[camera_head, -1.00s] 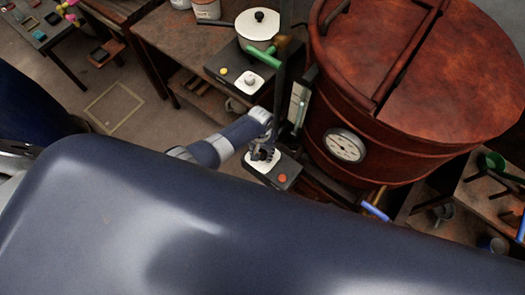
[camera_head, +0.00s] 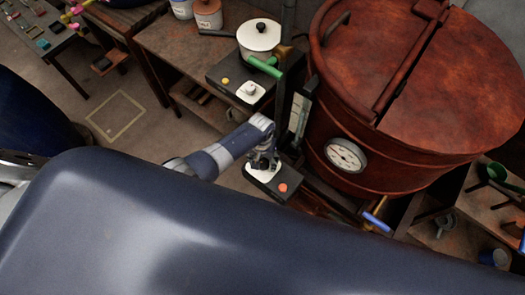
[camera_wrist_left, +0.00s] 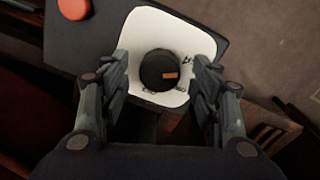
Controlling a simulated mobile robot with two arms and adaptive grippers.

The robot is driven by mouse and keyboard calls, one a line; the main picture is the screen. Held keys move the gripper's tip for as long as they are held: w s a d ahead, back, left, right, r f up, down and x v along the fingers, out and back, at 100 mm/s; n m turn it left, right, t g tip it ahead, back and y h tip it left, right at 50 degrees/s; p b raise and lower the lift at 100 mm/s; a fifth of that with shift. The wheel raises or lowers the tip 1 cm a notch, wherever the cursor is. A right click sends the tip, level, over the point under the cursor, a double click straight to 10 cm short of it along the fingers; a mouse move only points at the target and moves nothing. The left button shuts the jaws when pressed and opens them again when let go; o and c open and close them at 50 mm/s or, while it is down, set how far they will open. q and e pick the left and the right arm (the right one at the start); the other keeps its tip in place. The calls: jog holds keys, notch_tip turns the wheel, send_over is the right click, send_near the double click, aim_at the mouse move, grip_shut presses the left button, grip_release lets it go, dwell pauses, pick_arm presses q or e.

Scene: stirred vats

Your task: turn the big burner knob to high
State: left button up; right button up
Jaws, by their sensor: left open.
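The big burner knob (camera_wrist_left: 152,72) is round and black with a short orange mark, which sits right of its centre in the left wrist view. It stands on a white dial plate (camera_wrist_left: 182,38) with small dark markings that I cannot read. The plate is on a dark control box with a red button (camera_head: 282,187), also in the left wrist view (camera_wrist_left: 74,9). My left gripper (camera_head: 263,165) is over the plate and hides the knob in the head view. Its open fingers are on either side of the knob; I cannot tell whether they touch it. My right gripper is not in view.
A large red-brown vat (camera_head: 430,95) with a round gauge (camera_head: 345,155) stands right of the box. Behind is a small burner with a white pot (camera_head: 259,38), a green handle (camera_head: 265,67) and its own white dial (camera_head: 250,92).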

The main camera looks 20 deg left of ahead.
aim_at(262, 163)
pick_arm(q)
notch_tip(262, 163, up, 11)
jog(key=shift+a, duration=0.25)
dwell(0.7)
jog(key=shift+s, duration=0.15)
